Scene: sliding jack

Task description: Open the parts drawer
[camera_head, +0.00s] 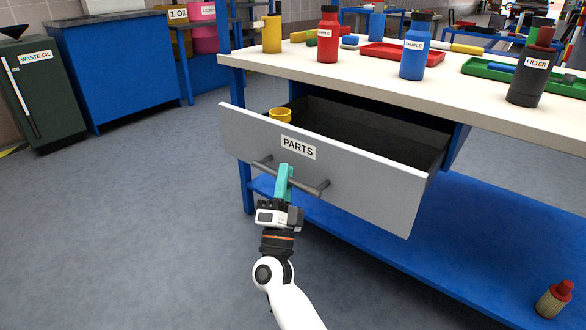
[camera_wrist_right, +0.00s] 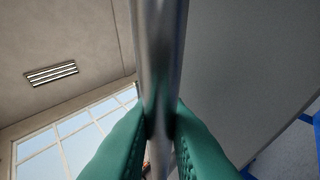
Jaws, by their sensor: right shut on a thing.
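The parts drawer (camera_head: 345,178) has a light grey front with a "PARTS" label and stands pulled out from under the workbench. Its dark inside shows, with a yellow cup-like thing (camera_head: 280,115) at the left. A grey bar handle (camera_head: 313,187) runs across the drawer front. My right gripper (camera_head: 284,172) has teal fingers and is shut on this handle near its middle. In the right wrist view, the teal fingers (camera_wrist_right: 162,135) press on both sides of the metal bar (camera_wrist_right: 160,60). My left gripper is not in view.
The workbench top (camera_head: 340,65) holds a red bottle (camera_head: 328,38), a blue bottle (camera_head: 415,50), a dark filter bottle (camera_head: 527,82) and trays. A small canister (camera_head: 553,300) stands on the blue lower shelf (camera_head: 400,255). The floor (camera_head: 130,210) left of the drawer is clear.

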